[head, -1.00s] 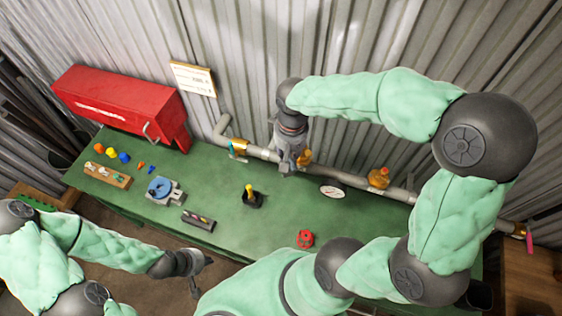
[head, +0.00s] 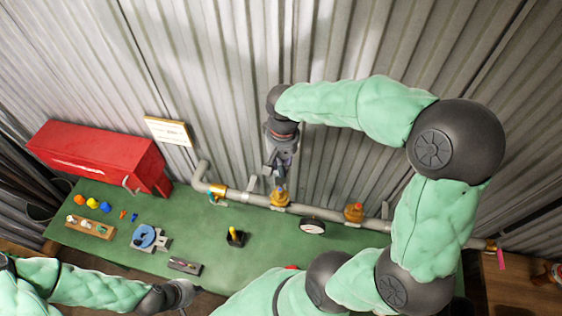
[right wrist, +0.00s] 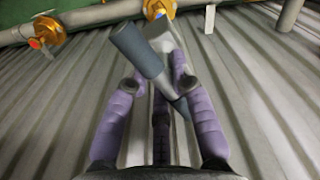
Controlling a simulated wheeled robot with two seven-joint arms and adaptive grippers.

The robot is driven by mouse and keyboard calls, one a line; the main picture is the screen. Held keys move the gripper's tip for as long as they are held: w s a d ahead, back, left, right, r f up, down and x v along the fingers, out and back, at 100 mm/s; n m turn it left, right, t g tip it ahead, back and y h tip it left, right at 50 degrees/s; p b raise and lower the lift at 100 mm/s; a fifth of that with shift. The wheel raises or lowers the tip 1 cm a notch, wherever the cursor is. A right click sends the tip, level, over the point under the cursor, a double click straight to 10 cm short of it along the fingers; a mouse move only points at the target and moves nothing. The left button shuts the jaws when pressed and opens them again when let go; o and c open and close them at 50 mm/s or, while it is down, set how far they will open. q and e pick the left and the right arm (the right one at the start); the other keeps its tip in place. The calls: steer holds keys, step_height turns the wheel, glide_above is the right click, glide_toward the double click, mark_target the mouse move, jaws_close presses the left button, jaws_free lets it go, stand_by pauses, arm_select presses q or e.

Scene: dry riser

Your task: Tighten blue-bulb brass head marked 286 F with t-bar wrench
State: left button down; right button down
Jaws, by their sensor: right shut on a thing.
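My right gripper (head: 279,172) is shut on the grey t-bar wrench (right wrist: 138,52), whose thick bar lies slantwise between the purple fingers in the right wrist view. The wrench's blocky end (right wrist: 161,34) points toward a brass head (head: 280,199) on the pipe, with a small bluish spot on top. That head also shows at the top of the right wrist view (right wrist: 158,8). I cannot tell whether wrench and head touch, and no marking is readable. Another brass head (head: 354,213) with an orange-red bulb is farther right. My left gripper (head: 182,293) is low at left, its jaws unclear.
The grey pipe (head: 245,197) runs along the corrugated wall behind the green bench (head: 200,221). A red box (head: 95,155) stands at the back left. A blue-grey vise (head: 147,239), a dark stand (head: 235,237) and a white gauge (head: 312,227) are on the bench side.

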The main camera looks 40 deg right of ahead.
steer(key=shift+f+b, duration=2.3)
steer(key=shift+f, duration=0.55)
steer(key=shift+f+b, duration=2.3)
steer(key=shift+f, duration=0.35)
steer(key=m+b, duration=0.1)
steer(key=m, duration=0.3)
steer(key=shift+s, duration=0.1)
steer(key=shift+a+m+b, duration=0.1)
steer(key=shift+m+b, duration=0.25)
steer(key=shift+m, duration=0.55)
